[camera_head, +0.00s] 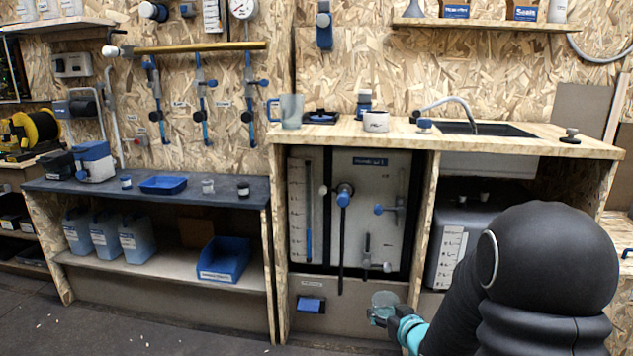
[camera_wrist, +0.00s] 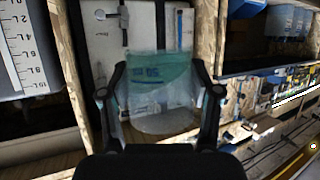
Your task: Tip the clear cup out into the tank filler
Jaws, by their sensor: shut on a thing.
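The clear cup (camera_head: 384,300) is see-through with a faint teal tint, low in front of the panel cabinet. My gripper (camera_head: 392,319) is shut on it, and my arm comes in from the lower right. In the wrist view the cup (camera_wrist: 160,85) sits between the two dark fingers; whether liquid is inside is unclear. The dark tank (camera_head: 466,222), with a white scale label, stands under the counter right of the cup, partly behind my arm. It has small fittings on top (camera_head: 474,198); I cannot tell which is the filler. The cup is apart from the tank.
The wooden counter (camera_head: 350,139) holds a clear jug (camera_head: 290,111), a white cup (camera_head: 376,121) and a sink (camera_head: 478,129). A wooden post (camera_head: 424,230) stands between the panel and the tank. A lower bench (camera_head: 145,197) is at left. Floor at front left is clear.

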